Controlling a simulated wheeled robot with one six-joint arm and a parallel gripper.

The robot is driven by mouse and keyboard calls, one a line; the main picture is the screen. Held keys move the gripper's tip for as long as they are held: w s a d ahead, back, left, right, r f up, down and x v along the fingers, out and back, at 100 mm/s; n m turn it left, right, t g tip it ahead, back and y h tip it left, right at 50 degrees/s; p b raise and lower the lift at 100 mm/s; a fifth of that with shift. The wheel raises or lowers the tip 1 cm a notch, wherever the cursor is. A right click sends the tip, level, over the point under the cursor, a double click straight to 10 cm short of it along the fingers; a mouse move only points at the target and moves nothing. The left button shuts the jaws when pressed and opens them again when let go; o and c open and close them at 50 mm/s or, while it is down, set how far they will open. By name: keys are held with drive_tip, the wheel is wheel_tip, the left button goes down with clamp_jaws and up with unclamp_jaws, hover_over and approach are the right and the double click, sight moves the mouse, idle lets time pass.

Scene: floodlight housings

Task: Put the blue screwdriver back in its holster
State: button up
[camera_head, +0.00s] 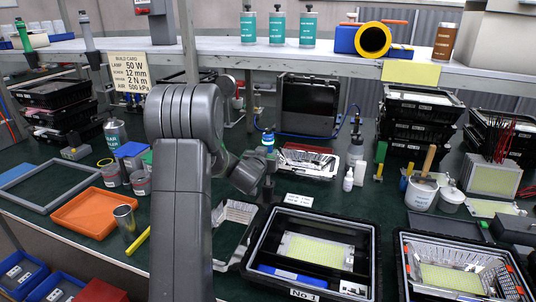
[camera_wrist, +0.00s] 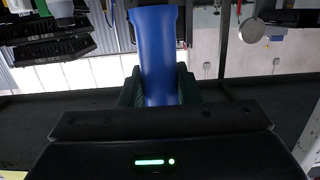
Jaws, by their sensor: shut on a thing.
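In the wrist view my gripper (camera_wrist: 160,88) is shut on the blue screwdriver (camera_wrist: 158,45). Its smooth blue handle stands between the dark green fingers and points away from the wrist. Its lower part is hidden by the gripper. In the head view my gripper (camera_head: 268,164) is above the bench near the middle, with a small blue end showing at its top. I cannot make out an empty holster for certain. A green-handled tool (camera_head: 23,36) and a grey one (camera_head: 86,32) stand upright at the shelf edge at the far left.
Black-rimmed housings (camera_head: 372,250) fill the front right of the bench. An orange tray (camera_head: 95,215), a metal cup (camera_head: 125,222) and a grey frame (camera_head: 45,185) lie left of my arm. The raised shelf (camera_head: 225,50) carries bottles (camera_head: 277,28). A build card (camera_head: 129,77) hangs at its edge.

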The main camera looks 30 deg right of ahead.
drive_tip(key=shift+f+b, duration=2.6)
drive_tip(key=shift+f, duration=0.45)
drive_tip(key=o, duration=1.1)
drive_tip(key=shift+o, duration=0.2)
drive_tip(key=shift+f, duration=0.1)
drive_tip(key=v, duration=1.4)
drive_tip(key=shift+b, duration=0.45)
